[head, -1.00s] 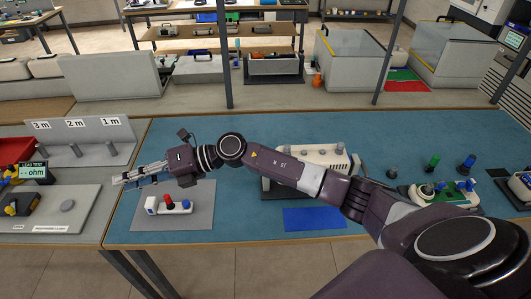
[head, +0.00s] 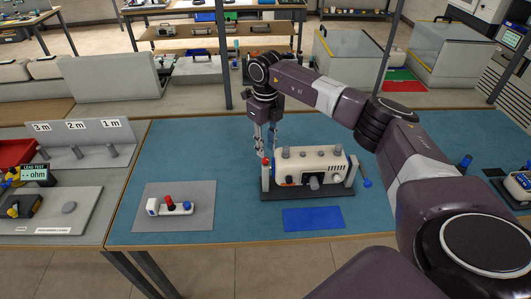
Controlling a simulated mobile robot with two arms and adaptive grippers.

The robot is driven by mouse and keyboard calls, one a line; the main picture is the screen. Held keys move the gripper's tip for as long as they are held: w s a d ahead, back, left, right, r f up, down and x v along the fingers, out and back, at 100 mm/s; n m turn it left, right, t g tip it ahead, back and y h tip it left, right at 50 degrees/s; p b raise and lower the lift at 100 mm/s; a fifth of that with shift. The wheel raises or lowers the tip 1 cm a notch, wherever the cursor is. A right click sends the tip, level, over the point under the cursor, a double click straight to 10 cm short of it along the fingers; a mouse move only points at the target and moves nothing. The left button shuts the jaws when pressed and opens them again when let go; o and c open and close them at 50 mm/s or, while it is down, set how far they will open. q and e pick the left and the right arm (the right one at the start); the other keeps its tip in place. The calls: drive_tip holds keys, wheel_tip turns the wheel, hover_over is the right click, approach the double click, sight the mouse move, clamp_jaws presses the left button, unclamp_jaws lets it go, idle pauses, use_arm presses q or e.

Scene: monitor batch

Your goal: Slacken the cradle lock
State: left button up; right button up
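A white monitor unit (head: 318,158) with knobs on top and front sits in a dark cradle (head: 310,194) on the blue table. A red-topped post (head: 265,162) stands at the cradle's left end, and a blue-ended lever (head: 367,183) sticks out at its right end. I cannot tell which of these is the lock. My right gripper (head: 265,148) points down at the cradle's left end, fingers apart, just above or behind the red top. Contact cannot be made out. My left gripper is out of view.
A grey mat (head: 175,225) holds a small white block with red and blue knobs (head: 170,206). A blue pad (head: 313,218) lies in front of the cradle. The lead test display (head: 34,171) stands at left. My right arm covers much of the table's right side.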

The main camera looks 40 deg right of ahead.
sight(266, 159)
drive_tip(key=shift+f+p, duration=0.5)
drive_tip(key=shift+f, duration=1.6)
clamp_jaws()
